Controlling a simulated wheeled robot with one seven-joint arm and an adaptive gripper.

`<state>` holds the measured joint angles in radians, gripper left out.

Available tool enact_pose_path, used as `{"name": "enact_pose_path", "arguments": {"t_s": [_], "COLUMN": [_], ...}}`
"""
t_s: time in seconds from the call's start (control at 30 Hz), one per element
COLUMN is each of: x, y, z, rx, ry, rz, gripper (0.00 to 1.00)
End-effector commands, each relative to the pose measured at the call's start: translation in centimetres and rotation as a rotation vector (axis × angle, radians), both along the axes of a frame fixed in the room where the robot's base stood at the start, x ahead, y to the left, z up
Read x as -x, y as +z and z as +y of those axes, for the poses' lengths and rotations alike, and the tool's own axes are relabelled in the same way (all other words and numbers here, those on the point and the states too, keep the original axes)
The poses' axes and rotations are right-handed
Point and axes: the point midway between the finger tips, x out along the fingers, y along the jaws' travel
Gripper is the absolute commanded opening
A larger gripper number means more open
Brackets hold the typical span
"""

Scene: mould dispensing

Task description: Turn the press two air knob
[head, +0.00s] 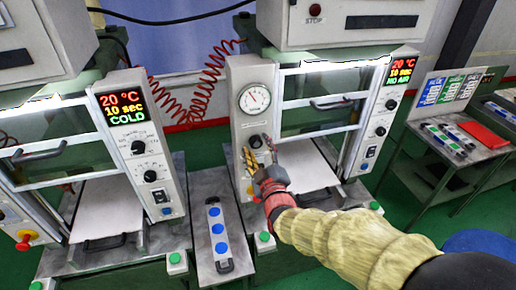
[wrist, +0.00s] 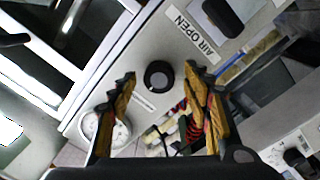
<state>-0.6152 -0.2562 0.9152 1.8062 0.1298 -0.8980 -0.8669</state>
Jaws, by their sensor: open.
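The air knob (wrist: 159,74) is a round black knob on a pale panel, seen in the wrist view between my fingertips. In the head view it shows as a small dark knob (head: 254,140) below the gauge on the second press's left-hand panel (head: 239,115). My gripper (head: 258,151) is open in front of this panel, with one yellow-brown finger on each side of the knob in the wrist view. I cannot tell whether the fingers touch it. A label reading AIR OPEN (wrist: 193,32) is beside the knob. The second press's display (head: 401,72) reads 20 °C, 10 sec, NO AIR.
A round pressure gauge (head: 255,99) is above the knob. A coiled red hose (head: 207,85) hangs between the presses. The left press's display (head: 123,107) reads COLD. A narrow stand holds a tray with blue discs (head: 214,213). A side table (head: 428,146) stands right.

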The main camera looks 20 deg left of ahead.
Motion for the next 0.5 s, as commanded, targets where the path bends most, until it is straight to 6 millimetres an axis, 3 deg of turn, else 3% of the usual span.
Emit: {"name": "enact_pose_path", "arguments": {"t_s": [0.27, 0.5], "x": [-0.17, -0.16], "y": [0.03, 0.04], "z": [0.08, 0.07], "rx": [0.000, -0.001], "ry": [0.000, -0.001], "rz": [0.000, 0.000], "gripper": [0.49, 0.36]}}
